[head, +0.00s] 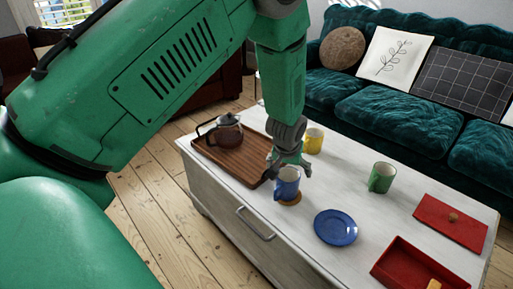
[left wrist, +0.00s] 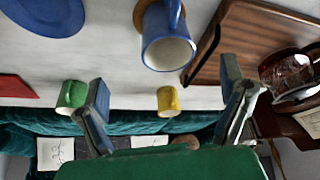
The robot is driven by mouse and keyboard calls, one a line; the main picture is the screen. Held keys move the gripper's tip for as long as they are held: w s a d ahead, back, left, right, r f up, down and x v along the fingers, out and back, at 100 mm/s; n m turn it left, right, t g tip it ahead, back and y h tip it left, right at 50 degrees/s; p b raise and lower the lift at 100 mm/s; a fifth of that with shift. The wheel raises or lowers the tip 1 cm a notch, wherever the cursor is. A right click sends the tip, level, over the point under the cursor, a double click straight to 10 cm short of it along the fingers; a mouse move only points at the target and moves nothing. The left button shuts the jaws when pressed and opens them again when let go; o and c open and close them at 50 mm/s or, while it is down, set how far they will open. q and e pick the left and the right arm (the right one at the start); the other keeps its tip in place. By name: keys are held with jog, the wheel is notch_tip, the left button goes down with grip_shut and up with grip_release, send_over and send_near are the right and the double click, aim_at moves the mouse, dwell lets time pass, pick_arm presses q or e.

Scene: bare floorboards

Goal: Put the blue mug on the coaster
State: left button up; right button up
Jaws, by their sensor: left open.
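The blue mug (head: 287,184) stands upright on the pale table, and its base appears to rest on the round brown coaster (head: 291,200). The mug hides most of the coaster. My left gripper (head: 289,164) is at the mug's rim in the head view, its fingers apart. In the left wrist view the open gripper (left wrist: 165,78) has nothing between its fingers, and the blue mug (left wrist: 168,42) lies beyond the fingertips with its mouth facing the camera. A sliver of the coaster (left wrist: 141,13) shows beside the mug there. My right gripper is not in view.
A wooden tray (head: 256,177) with a glass teapot (head: 228,131) stands left of the mug. A yellow mug (head: 314,141) is behind, a green mug (head: 381,178) to the right. A blue plate (head: 336,227) is at front right, with a red box (head: 405,270) and red lid (head: 452,222) beyond.

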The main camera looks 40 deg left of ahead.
pick_arm(q)
jog(key=s+d+f+m+g, duration=0.2)
jog(key=s+d+f, duration=0.1)
jog(key=s+f, duration=1)
jog(key=s+d+m+g+h, duration=0.1)
jog(key=s+d+m, duration=0.2)
jog(key=s, duration=1.9)
jog(key=shift+d+f+g+h, duration=0.3)
jog(key=shift+d+h, duration=0.1)
jog(key=shift+d, duration=0.3)
notch_tip(320, 180, up, 6)
jog(key=p, duration=0.6)
jog(key=shift+r, duration=0.15)
jog(key=shift+w+a, duration=0.1)
